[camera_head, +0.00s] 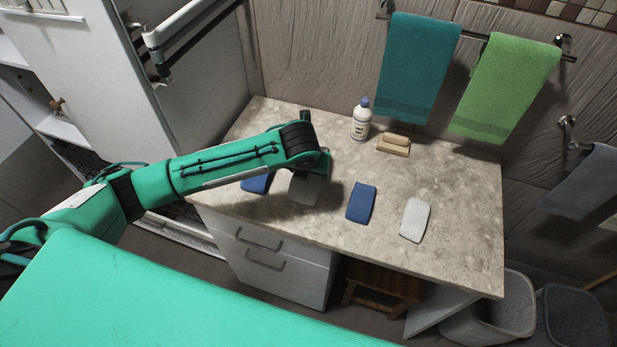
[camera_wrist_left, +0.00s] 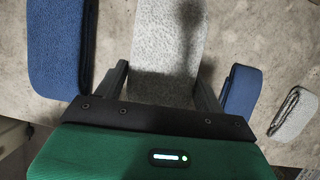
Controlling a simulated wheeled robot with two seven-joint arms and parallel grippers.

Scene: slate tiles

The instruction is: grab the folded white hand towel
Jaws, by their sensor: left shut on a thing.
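A pale grey-white folded hand towel (camera_head: 304,189) lies on the stone counter under my left gripper. It shows between the two fingers in the left wrist view (camera_wrist_left: 167,40), one finger on each side. My left gripper (camera_wrist_left: 160,72) is shut on this towel; in the head view the wrist hides the fingers and the towel's far part. A second folded towel, white (camera_head: 414,219), lies apart to the right on the counter; it is also at the right of the wrist view (camera_wrist_left: 293,115). My right gripper is not in view.
Folded blue towels lie left (camera_head: 257,183) and right (camera_head: 361,203) of the held one. Teal (camera_head: 416,68) and green (camera_head: 504,85) towels hang above. The counter's (camera_head: 465,225) right side is clear.

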